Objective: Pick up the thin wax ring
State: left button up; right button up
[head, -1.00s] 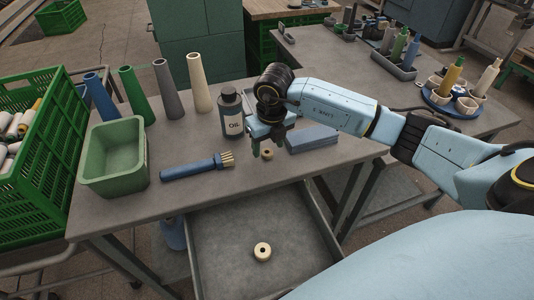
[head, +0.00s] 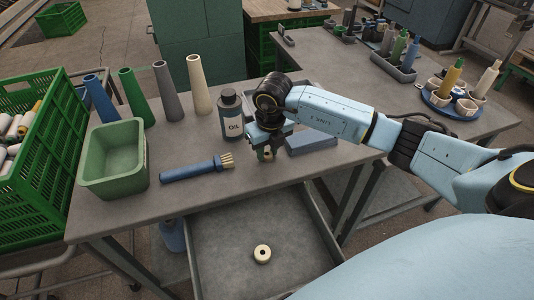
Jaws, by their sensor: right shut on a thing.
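A small cream wax ring (head: 267,156), which looks like the thin one, is at the tabletop near the front edge, right of the brush. My right gripper (head: 267,153) points down over it and is shut on it; the fingers hide part of the ring. I cannot tell whether the ring still touches the table. A second cream ring (head: 262,254) with a dark hole lies flat in the open drawer below. My left gripper is not in view.
A blue block (head: 311,143) lies close right of the gripper, and an oil bottle (head: 231,115) stands behind left. The open drawer (head: 215,257) juts out in front.

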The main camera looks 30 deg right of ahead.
aim_at(267, 155)
jog(key=shift+r, duration=0.15)
notch_tip(267, 155, up, 10)
jog(key=shift+p, duration=0.35)
dwell(0.9)
